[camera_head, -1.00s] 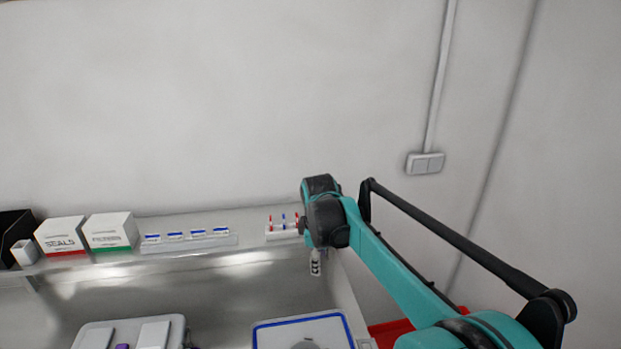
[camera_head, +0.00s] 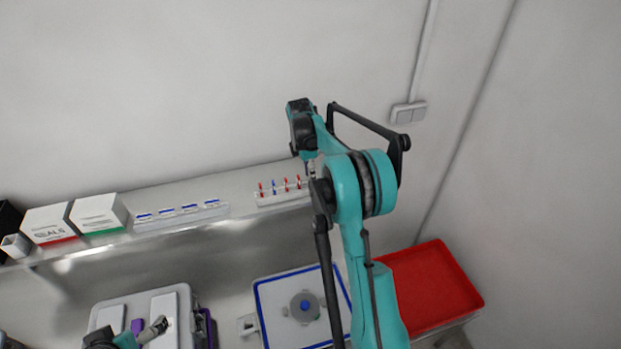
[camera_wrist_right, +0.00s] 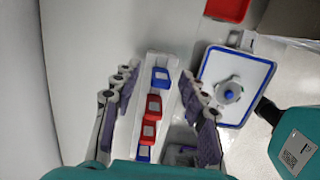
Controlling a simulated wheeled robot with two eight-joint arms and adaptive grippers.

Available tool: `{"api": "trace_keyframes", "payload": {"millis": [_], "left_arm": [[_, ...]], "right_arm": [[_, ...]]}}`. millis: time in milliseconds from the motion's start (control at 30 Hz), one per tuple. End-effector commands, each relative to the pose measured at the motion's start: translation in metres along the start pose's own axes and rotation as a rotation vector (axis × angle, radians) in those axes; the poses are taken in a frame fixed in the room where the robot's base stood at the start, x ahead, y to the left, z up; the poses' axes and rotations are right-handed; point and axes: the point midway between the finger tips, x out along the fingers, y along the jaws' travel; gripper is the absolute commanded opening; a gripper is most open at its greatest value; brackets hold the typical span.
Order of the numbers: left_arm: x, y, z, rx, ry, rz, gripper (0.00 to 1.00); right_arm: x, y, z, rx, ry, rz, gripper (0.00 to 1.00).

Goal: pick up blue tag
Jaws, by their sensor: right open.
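Blue and red tags stand in a white rack (camera_head: 284,197) on the shelf. In the right wrist view, one blue tag (camera_wrist_right: 160,77) is at the far end of the row, with two red tags (camera_wrist_right: 152,105) between it and another blue tag (camera_wrist_right: 143,154) at the near end. In the head view, one blue tag (camera_head: 273,187) shows near the row's left end. My right gripper (camera_wrist_right: 157,80) is open and empty, its fingers on either side of the rack. My arm hides most of it in the head view. My left gripper (camera_head: 155,328) is at lower left, its jaws unclear.
A long white holder with blue-marked pieces (camera_head: 182,214) and two white boxes (camera_head: 98,212) stand left on the shelf. Below are a blue-rimmed tray (camera_head: 270,325) with a round grey part, a grey case (camera_head: 185,300) and a red bin (camera_head: 430,285). The wall is close behind the shelf.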

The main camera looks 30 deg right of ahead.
Motion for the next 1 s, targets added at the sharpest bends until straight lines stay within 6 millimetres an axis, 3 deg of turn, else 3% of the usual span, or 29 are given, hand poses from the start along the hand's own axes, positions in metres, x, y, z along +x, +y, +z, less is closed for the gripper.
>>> {"api": "trace_keyframes", "payload": {"millis": [133, 367, 533, 1000], "left_arm": [[-0.002, 0.0, -0.002, 0.0, 0.0, 0.0, 1.0], [-0.002, 0.0, -0.001, 0.0, 0.0, 0.0, 1.0], [-0.002, 0.0, -0.001, 0.0, 0.0, 0.0, 1.0], [-0.001, 0.0, -0.001, 0.0, 0.0, 0.0, 1.0]], "right_arm": [[0.014, 0.0, -0.001, -0.001, 0.0, 0.0, 0.43], [0.017, 0.0, -0.001, -0.001, 0.0, 0.0, 0.43], [0.017, 0.0, -0.001, -0.001, 0.0, 0.0, 0.08], [0.012, 0.0, -0.001, -0.001, 0.0, 0.001, 0.07]]}}
